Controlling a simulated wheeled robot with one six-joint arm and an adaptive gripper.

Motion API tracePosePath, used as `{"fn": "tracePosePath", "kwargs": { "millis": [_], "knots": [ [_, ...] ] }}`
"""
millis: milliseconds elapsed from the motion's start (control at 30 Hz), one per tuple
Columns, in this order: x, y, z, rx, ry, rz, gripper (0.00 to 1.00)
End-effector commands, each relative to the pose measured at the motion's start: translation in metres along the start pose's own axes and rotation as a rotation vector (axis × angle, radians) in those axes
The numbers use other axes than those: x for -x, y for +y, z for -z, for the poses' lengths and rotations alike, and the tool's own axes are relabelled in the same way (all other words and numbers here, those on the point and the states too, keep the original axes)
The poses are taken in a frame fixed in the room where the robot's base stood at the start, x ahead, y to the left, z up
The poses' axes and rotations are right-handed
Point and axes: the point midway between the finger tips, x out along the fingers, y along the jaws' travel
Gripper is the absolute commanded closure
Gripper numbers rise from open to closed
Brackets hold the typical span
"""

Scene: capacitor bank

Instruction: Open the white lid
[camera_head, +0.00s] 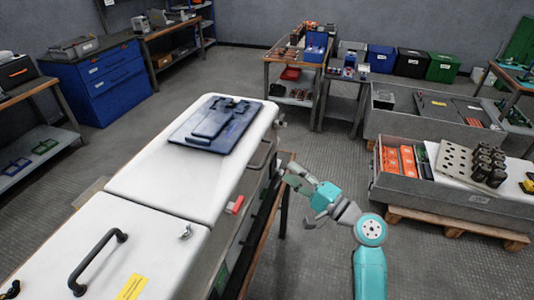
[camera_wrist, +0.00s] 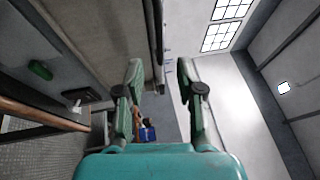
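A long cabinet has two white panels on top, lying flat with a seam between them. The near white lid (camera_head: 85,255) carries a black bar handle (camera_head: 97,262), a small metal latch (camera_head: 185,232) and a yellow label (camera_head: 131,287). The far white lid (camera_head: 148,180) has a dark blue flat object (camera_head: 212,122) lying on it. I cannot tell which one the task means. My gripper (camera_head: 291,179) is right of the cabinet's side, apart from both lids. In the wrist view its two fingers (camera_wrist: 160,78) are spread with nothing between them.
A red piece (camera_head: 234,204) sits on the cabinet's side. A grey bin with orange boxes (camera_head: 400,160) stands on a pallet at right. A workbench (camera_head: 296,59) with small items is behind.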

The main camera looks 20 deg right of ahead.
Motion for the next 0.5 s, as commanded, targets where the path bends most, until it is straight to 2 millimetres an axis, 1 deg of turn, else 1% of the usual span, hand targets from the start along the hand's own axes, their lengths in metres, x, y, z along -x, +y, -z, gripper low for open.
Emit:
{"fn": "tracePosePath", "kwargs": {
  "millis": [300, 500],
  "knots": [
    [-0.054, 0.000, -0.001, 0.001, -0.002, 0.000, 0.63],
    [-0.083, 0.000, -0.001, 0.002, -0.001, 0.000, 0.63]
  ]
}}
